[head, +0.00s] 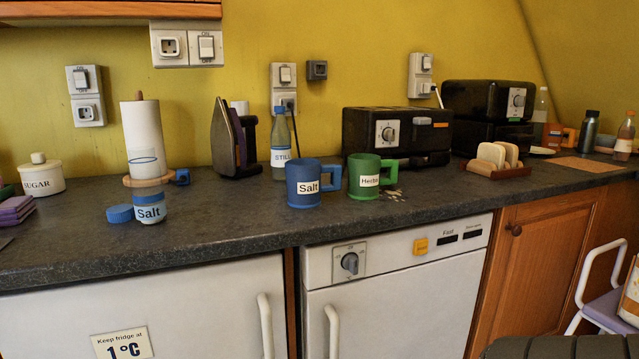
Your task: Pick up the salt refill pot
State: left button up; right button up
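A small pot (151,207) labelled "Salt", with a blue band at its top, stands upright near the front edge of the worktop at the left. A round blue lid-like piece (120,214) lies just left of it. A blue mug (303,184) also labelled "Salt" stands near the middle, its handle to the right. Neither of my grippers shows in the head view.
A paper towel roll (143,141) on a wooden base stands close behind the small pot. An iron (226,140) and a bottle (280,150) stand further right. A green mug (365,177) is beside the blue one. Bare worktop (225,215) lies between pot and mugs.

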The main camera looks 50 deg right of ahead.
aim_at(305, 188)
jog(key=z, duration=0.4)
jog(key=l+z, duration=0.1)
jog(key=z, duration=0.25)
jog(key=i+z, duration=0.1)
jog(key=z, duration=0.7)
jog(key=i, duration=0.05)
